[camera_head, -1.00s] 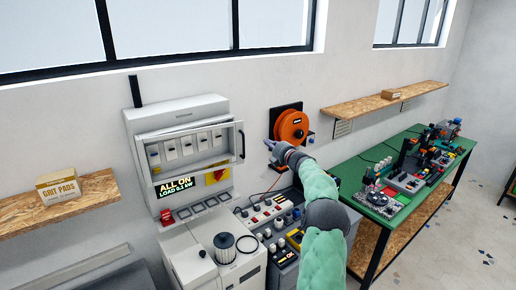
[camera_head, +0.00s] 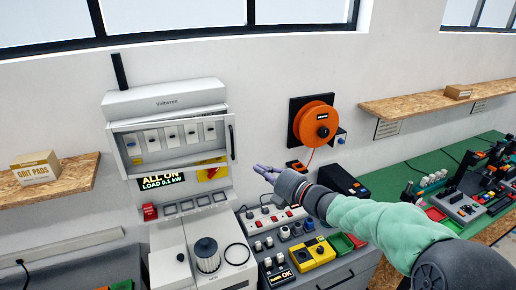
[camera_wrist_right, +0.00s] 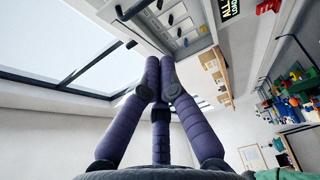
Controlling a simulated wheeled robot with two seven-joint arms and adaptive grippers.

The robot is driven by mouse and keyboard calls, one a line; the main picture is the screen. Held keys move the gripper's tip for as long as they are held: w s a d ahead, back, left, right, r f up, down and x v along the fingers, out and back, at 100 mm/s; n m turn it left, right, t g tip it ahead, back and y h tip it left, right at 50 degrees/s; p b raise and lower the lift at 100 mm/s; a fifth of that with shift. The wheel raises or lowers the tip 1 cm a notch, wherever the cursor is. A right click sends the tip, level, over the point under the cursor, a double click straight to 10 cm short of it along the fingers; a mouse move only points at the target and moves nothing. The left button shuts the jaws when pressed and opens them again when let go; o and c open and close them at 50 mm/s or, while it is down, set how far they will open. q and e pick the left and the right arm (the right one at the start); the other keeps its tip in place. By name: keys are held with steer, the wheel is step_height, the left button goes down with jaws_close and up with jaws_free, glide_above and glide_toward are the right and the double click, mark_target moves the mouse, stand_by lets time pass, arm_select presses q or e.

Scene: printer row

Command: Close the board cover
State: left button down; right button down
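The grey board (camera_head: 165,98) hangs on the wall at left centre, with a row of switches inside. Its clear framed cover (camera_head: 113,147) stands out from the board's face in front of the switches, with a gap. A black handle (camera_head: 232,142) is on the cover's right edge. My right gripper (camera_head: 262,170) is to the right of and below the handle, apart from it. Its fingers are drawn together with nothing between them, as the right wrist view (camera_wrist_right: 160,66) shows. The switches (camera_wrist_right: 178,30) also show there. My left gripper is not in view.
Under the board are a lit display (camera_head: 163,181), a white machine with a filter (camera_head: 207,255) and a control panel (camera_head: 285,235). An orange reel (camera_head: 316,123) hangs to the right. A shelf with a box (camera_head: 36,168) is at left. Wall between board and reel is clear.

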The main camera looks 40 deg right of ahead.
mark_target(235, 142)
steer(key=w+a+p, duration=0.1)
steer(key=w+p, duration=0.3)
steer(key=w, duration=0.8)
steer(key=shift+w+p, duration=0.3)
steer(key=shift+w, duration=0.05)
steer(key=shift+f, duration=0.1)
steer(key=w+d, duration=0.1)
steer(key=w, duration=0.1)
steer(key=w+d+b, duration=0.1)
steer(key=w, duration=0.1)
steer(key=w+d+b, duration=0.1)
steer(key=w, duration=0.1)
steer(key=shift+w+d, duration=0.15)
steer(key=shift+d, duration=0.1)
